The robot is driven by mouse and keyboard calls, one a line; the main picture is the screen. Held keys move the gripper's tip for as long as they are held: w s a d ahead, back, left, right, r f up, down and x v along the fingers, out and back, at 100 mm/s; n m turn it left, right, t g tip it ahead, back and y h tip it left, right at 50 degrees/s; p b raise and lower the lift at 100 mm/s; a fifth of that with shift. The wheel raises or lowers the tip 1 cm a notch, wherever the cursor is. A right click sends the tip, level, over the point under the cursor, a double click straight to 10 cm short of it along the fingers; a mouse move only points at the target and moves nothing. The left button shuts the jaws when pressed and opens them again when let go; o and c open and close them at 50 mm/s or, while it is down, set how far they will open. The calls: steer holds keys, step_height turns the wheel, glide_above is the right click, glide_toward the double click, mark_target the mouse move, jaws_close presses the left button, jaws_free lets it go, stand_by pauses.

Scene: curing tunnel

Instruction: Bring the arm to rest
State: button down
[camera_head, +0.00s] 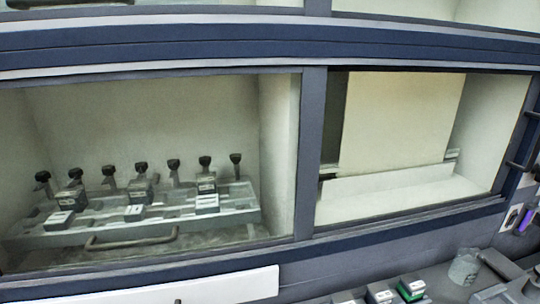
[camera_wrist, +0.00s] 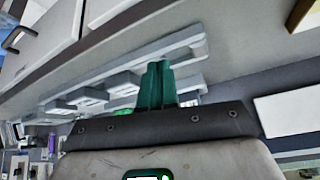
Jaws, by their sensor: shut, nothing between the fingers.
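My gripper (camera_wrist: 158,68) shows in the wrist view. Its two green fingers are together, with nothing between them, and they point towards a pale slotted rail (camera_wrist: 190,48) beyond. I cannot tell how far the fingertips are from the rail. In the head view my gripper is not visible. That view shows the tunnel's blue-grey front frame (camera_head: 313,150) with two windows.
Behind the left window stands a tray with a bar handle (camera_head: 130,238), several black knobs and small boxes. The right compartment holds a pale upright panel (camera_head: 400,120). A clear beaker (camera_head: 464,267) and a green-edged box (camera_head: 411,288) are at lower right.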

steer(key=s+d+f+g, duration=0.2)
steer(key=s+d+f, duration=0.1)
steer(key=s+d, duration=0.3)
steer(key=s+f+g+b, duration=0.1)
steer(key=s+f+b, duration=0.4)
steer(key=f, duration=0.4)
steer(key=s+f+g+b, duration=0.2)
steer(key=s+f+b, duration=0.4)
steer(key=f, duration=0.3)
steer(key=shift+s+d+g+b, duration=0.15)
steer(key=shift+s+g+b, duration=0.15)
steer(key=shift+b, duration=0.15)
